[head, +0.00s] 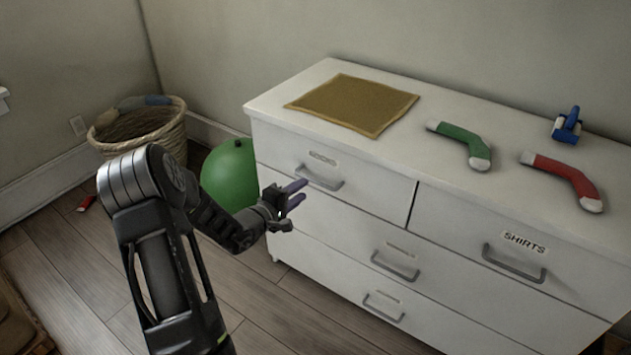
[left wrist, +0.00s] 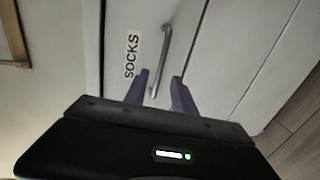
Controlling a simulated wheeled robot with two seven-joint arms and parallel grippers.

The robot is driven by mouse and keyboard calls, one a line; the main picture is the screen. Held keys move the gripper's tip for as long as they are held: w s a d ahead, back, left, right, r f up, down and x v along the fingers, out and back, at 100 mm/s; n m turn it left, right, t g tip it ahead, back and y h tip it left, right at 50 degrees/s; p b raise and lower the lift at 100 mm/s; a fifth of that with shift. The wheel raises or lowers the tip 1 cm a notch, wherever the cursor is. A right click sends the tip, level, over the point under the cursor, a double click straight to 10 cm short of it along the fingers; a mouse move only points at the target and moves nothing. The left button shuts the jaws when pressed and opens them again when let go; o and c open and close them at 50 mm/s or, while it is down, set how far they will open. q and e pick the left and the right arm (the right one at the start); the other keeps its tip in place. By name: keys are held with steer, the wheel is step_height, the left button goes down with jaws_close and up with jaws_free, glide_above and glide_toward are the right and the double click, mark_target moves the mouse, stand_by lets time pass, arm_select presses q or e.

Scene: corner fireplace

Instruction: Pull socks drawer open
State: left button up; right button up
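The white dresser (head: 340,245) stands at the right in the head view, with all its drawers closed. The socks drawer (head: 372,185) is its top left one; its SOCKS label (left wrist: 132,55) reads clearly in the left wrist view. Its grey bar handle (head: 320,178) also shows in the left wrist view (left wrist: 162,62). My left gripper (head: 296,195) is open and empty, in front of the drawer and just short of the handle. In the left wrist view its two purple fingers (left wrist: 160,90) are spread, with the handle's near end between their tips. My right gripper is not in view.
A green balloon-like ball (head: 230,175) and a wicker basket (head: 170,135) stand left of the dresser. The SHIRTS drawer (head: 470,240) is to the right.

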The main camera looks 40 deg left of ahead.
mark_target(314, 182)
arm_select(q)
steer(key=shift+x, duration=3.9)
steer(key=shift+c, duration=0.2)
jaws_close()
